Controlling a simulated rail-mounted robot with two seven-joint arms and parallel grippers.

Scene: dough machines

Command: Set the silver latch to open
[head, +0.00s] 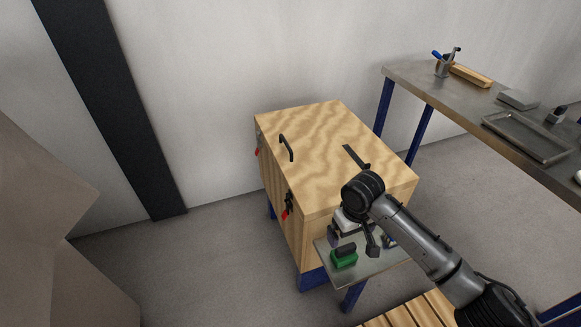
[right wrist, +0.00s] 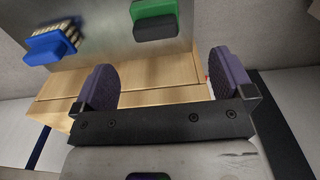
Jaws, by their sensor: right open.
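The wooden box (head: 310,150) has a black handle on its top and a dark latch fitting with a red tab (head: 287,205) on its left-hand side. A second red tab (head: 257,152) shows further back along that side. I cannot make out a silver part or a latch's setting. My right gripper (right wrist: 164,82) is open and empty; in its wrist view pale wooden boards (right wrist: 165,85) show beyond and between its fingers. In the head view my right arm reaches in front of the box's near corner, over a small metal shelf. My left gripper is out of view.
The metal shelf (head: 372,265) holds a green brush (head: 344,259); a blue brush (right wrist: 50,47) shows in the wrist view. A metal workbench (head: 410,72) with trays and tools stands at the right. Floor left of the box is clear.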

